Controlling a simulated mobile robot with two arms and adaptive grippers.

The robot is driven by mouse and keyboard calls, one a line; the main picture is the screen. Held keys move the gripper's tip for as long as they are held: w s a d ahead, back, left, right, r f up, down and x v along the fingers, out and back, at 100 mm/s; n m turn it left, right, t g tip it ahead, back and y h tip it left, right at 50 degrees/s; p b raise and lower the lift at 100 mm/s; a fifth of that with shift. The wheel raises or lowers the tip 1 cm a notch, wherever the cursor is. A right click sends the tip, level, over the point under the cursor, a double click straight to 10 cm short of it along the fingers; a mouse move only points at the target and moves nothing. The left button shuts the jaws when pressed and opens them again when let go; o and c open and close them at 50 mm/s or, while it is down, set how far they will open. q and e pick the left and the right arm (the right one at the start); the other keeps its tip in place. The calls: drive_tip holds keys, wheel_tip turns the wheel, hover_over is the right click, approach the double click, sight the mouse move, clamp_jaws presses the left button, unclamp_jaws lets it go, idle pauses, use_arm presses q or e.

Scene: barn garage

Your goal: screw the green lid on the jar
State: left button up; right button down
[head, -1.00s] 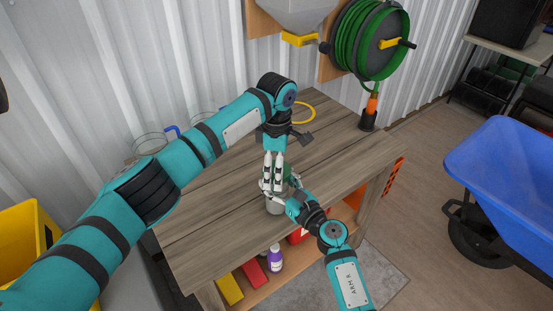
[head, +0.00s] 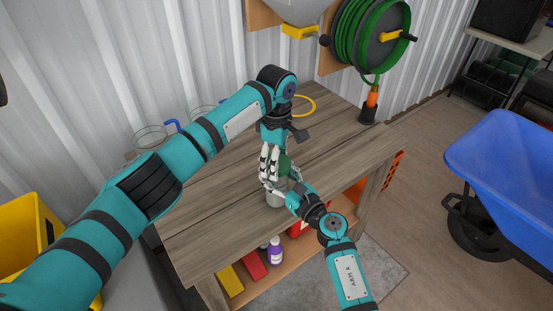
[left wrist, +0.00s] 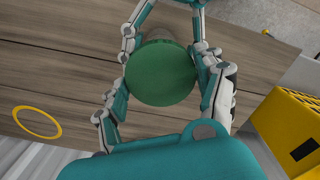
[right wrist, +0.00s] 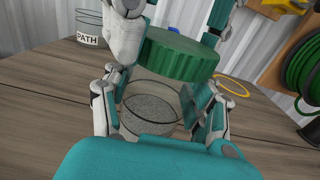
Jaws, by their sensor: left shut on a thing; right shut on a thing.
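The green lid (left wrist: 160,73) is round with a ribbed rim and lies between the fingers of my left gripper (head: 274,178), which is shut on it from above. In the right wrist view the lid (right wrist: 180,54) is right over the mouth of the clear jar (right wrist: 150,108), which has grey grainy contents. I cannot tell whether the lid's thread has caught. The jar (head: 275,201) stands upright on the workbench, partly hidden by fingers. My right gripper (right wrist: 160,108) is shut around the jar's side, low in the head view.
The wooden workbench (head: 215,212) has free room around the jar. A yellow ring (head: 304,108) lies behind, and glass containers (head: 150,139) stand at the back left. An orange-tipped nozzle (head: 371,100) stands at the back right. A blue wheelbarrow (head: 505,165) is right of the bench.

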use_arm(q)
drive_tip(key=m, duration=0.5)
drive_tip(key=shift+f, duration=0.1)
drive_tip(key=m, duration=1.7)
drive_tip(key=shift+m, duration=0.3)
drive_tip(key=m, duration=1.5)
drive_tip(key=o, duration=1.3)
drive_tip(key=shift+r, duration=2.25)
